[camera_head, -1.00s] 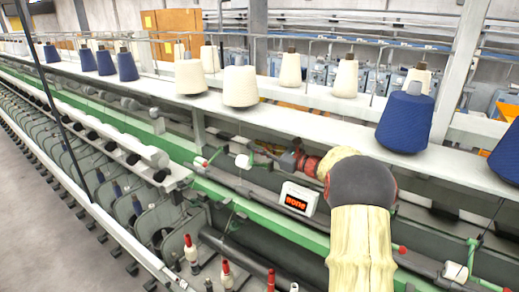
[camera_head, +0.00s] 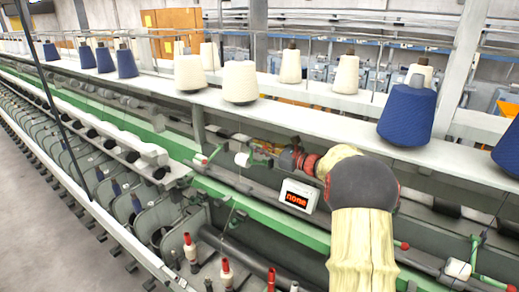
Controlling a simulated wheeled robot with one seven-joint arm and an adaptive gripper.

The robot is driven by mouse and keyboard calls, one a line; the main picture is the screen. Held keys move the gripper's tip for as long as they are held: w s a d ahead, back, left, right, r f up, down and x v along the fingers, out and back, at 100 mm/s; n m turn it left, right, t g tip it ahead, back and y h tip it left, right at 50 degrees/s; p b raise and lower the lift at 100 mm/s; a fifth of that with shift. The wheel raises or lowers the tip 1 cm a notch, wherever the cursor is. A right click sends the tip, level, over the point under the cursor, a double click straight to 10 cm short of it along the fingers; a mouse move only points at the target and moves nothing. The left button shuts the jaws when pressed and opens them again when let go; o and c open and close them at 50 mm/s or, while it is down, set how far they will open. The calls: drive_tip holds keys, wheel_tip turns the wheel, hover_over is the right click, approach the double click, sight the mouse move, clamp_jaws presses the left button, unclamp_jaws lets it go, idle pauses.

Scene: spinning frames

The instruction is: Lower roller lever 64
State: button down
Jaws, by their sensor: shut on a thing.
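My gripper (camera_head: 273,160) reaches left from my arm to the green roller lever (camera_head: 259,163), beside its white roller (camera_head: 242,160). It is shut on that lever, but its fingers are small and partly hidden. No number 64 can be read on the lever. A second lever (camera_head: 211,154), with a red tip beside it, stands further left. Another green lever (camera_head: 474,254) with a white roller (camera_head: 457,270) is at the lower right.
A white shelf above carries cream cones (camera_head: 240,83) and blue cones (camera_head: 407,114). Red-topped bobbins (camera_head: 190,246) stand below, along the green rail (camera_head: 262,217). Grey floor (camera_head: 40,200) is clear at left.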

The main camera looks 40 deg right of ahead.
drive_tip(key=a+f+n+b, duration=0.1)
drive_tip(key=b, duration=0.1)
drive_tip(key=a+f+n+b, duration=0.1)
drive_tip(key=b, duration=0.1)
drive_tip(key=shift+s+a+f+b, duration=0.2)
drive_tip(key=shift+s+b, duration=0.15)
drive_tip(key=shift+s, duration=0.05)
drive_tip(key=c, duration=1.9)
unclamp_jaws()
drive_tip(key=shift+s+d, duration=0.1)
drive_tip(key=v, duration=1.2)
